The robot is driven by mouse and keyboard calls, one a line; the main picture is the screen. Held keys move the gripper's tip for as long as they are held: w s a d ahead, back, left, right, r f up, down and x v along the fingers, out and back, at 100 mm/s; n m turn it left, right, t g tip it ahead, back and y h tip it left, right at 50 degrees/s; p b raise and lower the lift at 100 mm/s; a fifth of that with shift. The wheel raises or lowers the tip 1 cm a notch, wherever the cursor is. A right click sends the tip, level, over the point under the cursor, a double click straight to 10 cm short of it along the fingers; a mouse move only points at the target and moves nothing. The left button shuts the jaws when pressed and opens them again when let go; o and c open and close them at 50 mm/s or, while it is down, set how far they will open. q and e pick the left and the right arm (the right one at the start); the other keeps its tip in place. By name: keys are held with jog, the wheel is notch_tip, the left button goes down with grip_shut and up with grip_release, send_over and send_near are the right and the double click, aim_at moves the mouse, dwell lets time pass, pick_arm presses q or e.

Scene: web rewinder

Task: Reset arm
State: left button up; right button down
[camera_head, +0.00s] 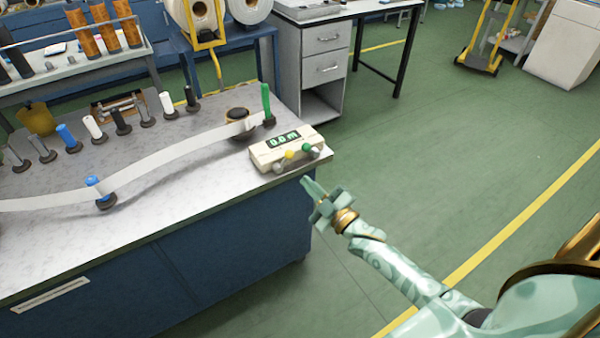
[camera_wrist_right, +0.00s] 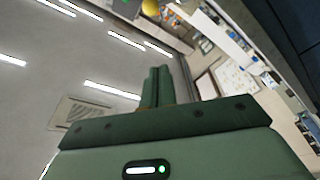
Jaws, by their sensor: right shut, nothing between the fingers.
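My right arm comes in from the lower right in the head view. Its gripper (camera_head: 314,189) hangs in the air just off the right front corner of the workbench (camera_head: 215,190), close to a white counter box (camera_head: 287,148) but apart from it. The fingers are shut with nothing between them. In the right wrist view the shut gripper fingers (camera_wrist_right: 157,87) point up toward the ceiling lights. My left gripper is not in view.
The counter box has a green "0.0 m" display and small knobs. A white web runs across the bench past a blue-topped roller (camera_head: 106,194) to a green-topped post (camera_head: 267,106). Several spindles stand behind. A grey drawer desk (camera_head: 320,60) stands behind.

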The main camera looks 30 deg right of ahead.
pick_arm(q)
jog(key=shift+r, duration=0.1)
pick_arm(e)
jog(key=shift+s+d+f, duration=0.15)
jog(key=shift+s+d, duration=0.05)
jog(key=shift+s, duration=0.05)
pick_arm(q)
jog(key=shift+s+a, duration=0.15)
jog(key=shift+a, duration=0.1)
pick_arm(e)
jog(key=s+d+f+m+g+h, duration=0.1)
jog(key=s+f+m+g, duration=0.15)
jog(key=s+f, duration=0.45)
jog(key=s+d+f+m+g+h, duration=0.1)
jog(key=s+f+m+g+h, duration=0.2)
jog(key=f, duration=0.8)
jog(key=s+f+m+g, duration=0.1)
jog(key=s+f+g, duration=0.4)
jog(key=f, duration=0.5)
jog(key=s+a+f+g, duration=0.2)
jog(key=s+f, duration=0.2)
jog(key=s, duration=0.7)
jog(key=s+a+f+m+g, duration=0.1)
jog(key=s+a+f+g, duration=0.1)
jog(key=s, duration=1)
jog(key=s+a+f+g, duration=0.1)
jog(key=s+f+g, duration=0.3)
jog(key=s, duration=0.8)
jog(key=shift+a+f, duration=0.4)
jog(key=shift+f, duration=0.4)
